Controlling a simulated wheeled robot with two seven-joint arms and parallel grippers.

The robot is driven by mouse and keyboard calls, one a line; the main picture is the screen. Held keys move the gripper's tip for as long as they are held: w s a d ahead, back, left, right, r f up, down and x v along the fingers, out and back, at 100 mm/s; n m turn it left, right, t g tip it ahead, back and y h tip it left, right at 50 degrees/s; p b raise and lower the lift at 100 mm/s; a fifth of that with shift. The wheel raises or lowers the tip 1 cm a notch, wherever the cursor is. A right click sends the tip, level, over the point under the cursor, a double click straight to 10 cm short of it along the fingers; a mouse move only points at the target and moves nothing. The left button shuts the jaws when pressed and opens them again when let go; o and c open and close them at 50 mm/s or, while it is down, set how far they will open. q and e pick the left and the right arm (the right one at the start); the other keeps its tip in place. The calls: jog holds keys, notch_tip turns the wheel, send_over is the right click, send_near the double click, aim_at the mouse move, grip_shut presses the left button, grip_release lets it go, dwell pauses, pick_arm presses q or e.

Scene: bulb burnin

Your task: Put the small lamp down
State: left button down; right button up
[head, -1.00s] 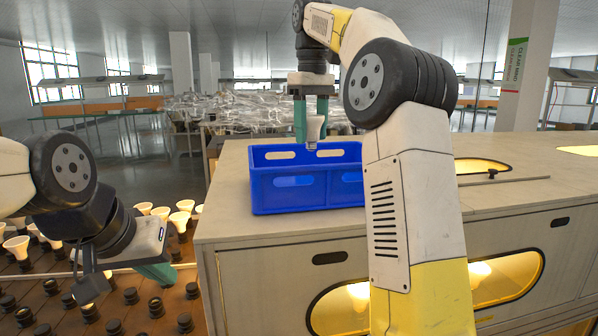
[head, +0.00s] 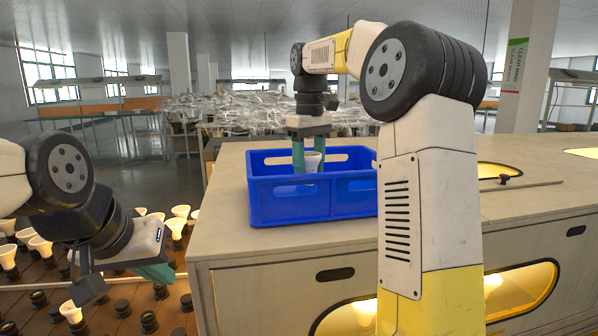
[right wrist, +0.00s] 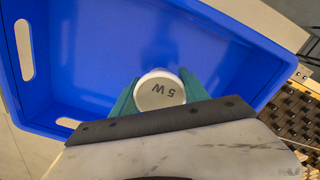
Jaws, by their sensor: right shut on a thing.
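The small lamp (head: 313,162) is a white bulb held between the green fingers of my right gripper (head: 309,158), inside the blue crate (head: 290,205). Whether the lamp touches the floor is hidden by the crate's front wall. My left gripper (head: 158,272) is at the lower left, away from the crate; its finger opening cannot be made out.
The crate stands on a wooden cabinet top (head: 225,240) with bare room in front of it. A thin rod with a knob (head: 504,179) lies at the right. At the lower left, a rack holds several white lamps (head: 40,246) in dark sockets.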

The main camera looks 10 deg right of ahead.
jog(key=shift+f, duration=0.5)
jog(key=shift+f, duration=0.1)
jog(key=o, duration=1.4)
notch_tip(320, 180, up, 12)
jog(key=shift+r, duration=0.1)
